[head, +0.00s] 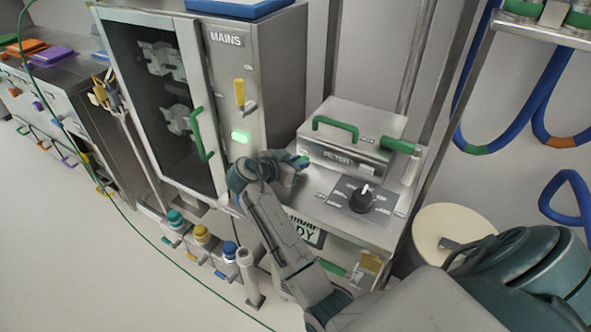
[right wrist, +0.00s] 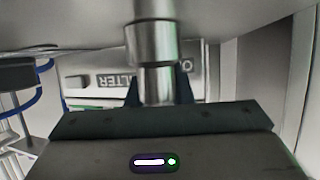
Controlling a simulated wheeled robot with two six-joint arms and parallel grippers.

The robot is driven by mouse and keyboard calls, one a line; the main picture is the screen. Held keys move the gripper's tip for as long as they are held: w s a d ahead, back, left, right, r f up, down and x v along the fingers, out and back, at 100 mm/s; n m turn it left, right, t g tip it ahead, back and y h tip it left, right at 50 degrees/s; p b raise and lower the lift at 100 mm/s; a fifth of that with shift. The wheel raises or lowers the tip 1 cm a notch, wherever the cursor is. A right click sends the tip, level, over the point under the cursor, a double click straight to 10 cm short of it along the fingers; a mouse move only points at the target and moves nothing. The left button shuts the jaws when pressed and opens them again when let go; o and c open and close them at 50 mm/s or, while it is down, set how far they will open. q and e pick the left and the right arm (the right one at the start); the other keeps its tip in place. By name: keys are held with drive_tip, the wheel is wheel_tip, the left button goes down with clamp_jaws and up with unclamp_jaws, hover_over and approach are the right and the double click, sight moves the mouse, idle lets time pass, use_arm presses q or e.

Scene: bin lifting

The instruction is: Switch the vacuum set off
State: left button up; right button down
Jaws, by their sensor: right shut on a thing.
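The steel vacuum set (head: 325,215) stands at the centre of the head view, with a FILTER box on top (head: 352,135). Its black rotary knob (head: 361,199) has a white pointer turned upward. My right gripper (head: 293,162) is at the unit's upper left edge, left of the FILTER box, apart from the knob. My left gripper is out of view.
A cabinet (head: 255,100) marked MAINS stands to the left, with a yellow switch (head: 239,93) and a lit green lamp (head: 241,136). Blue hoses (head: 535,110) hang at right. A round cream-topped drum (head: 445,232) stands right of the unit.

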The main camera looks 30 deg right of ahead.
drive_tip(key=shift+s+m+g+b, duration=0.25)
drive_tip(key=shift+m+g+b, duration=0.45)
drive_tip(key=shift+g, duration=0.1)
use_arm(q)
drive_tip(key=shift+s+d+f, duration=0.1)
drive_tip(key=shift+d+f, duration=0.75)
use_arm(e)
drive_tip(key=c, duration=1.3)
unclamp_jaws()
drive_tip(key=shift+d, duration=0.15)
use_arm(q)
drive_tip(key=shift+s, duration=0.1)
use_arm(e)
drive_tip(key=shift+a, duration=0.2)
